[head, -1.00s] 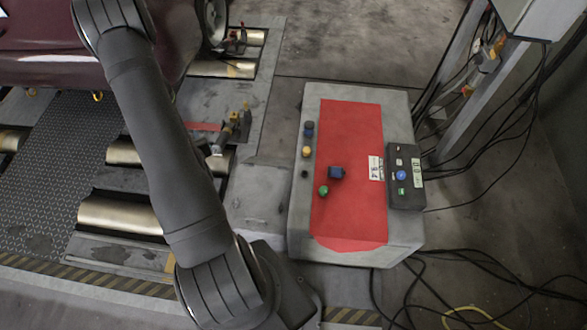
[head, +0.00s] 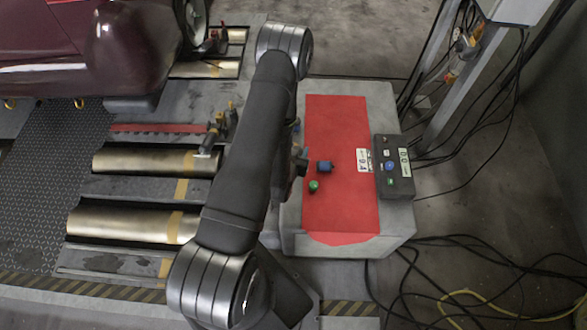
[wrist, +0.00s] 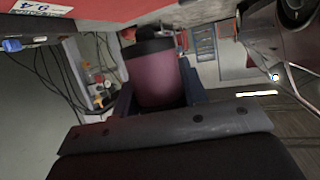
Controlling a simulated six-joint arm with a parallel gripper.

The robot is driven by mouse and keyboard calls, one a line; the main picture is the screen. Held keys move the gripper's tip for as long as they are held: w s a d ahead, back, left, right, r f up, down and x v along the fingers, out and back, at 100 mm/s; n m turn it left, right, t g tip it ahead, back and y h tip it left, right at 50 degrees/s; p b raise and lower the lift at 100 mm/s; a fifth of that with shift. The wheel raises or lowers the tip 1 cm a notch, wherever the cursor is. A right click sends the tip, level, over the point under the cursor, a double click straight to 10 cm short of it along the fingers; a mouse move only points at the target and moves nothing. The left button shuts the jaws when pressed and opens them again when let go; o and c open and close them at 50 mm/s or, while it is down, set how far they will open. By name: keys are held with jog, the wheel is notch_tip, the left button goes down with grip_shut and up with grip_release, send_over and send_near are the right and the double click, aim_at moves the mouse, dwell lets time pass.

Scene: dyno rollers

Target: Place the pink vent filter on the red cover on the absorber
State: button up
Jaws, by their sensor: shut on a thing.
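The pink vent filter (wrist: 155,78) is a pink cylinder with a black cap, seen in the wrist view. My gripper (wrist: 157,90) is shut on it, with a dark finger on each side. In the head view my arm hides the filter and most of my gripper. The red cover (head: 340,210) lies flat on top of the grey absorber (head: 400,225), to the right of my arm. Part of a red surface (wrist: 110,10) also shows at the top of the wrist view. I cannot tell any contact between the filter and the cover.
A blue piece (head: 325,167) and a green knob (head: 313,186) stand on the cover's left half. A white label (head: 363,161) and a dark button box (head: 394,168) are at its right edge. Cables (head: 450,270) lie right of the absorber. Steel rollers (head: 140,222) are at left.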

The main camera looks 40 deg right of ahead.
jog(key=s+d+f+m+g+h, duration=0.1)
jog(key=s+d+f+m+g, duration=0.1)
jog(key=s, duration=0.6)
jog(key=shift+d+f, duration=0.3)
jog(key=shift+d, duration=0.4)
jog(key=w+f, duration=0.2)
jog(key=w, duration=0.1)
jog(key=w+f, duration=0.2)
jog(key=w, duration=0.2)
jog(key=w+a+f, duration=0.1)
jog(key=w+f, duration=0.2)
jog(key=w, duration=0.1)
jog(key=shift+w, duration=0.25)
jog(key=shift+w+d+f, duration=0.1)
jog(key=shift+f, duration=1.7)
jog(key=o, duration=1)
jog(key=shift+f, duration=0.1)
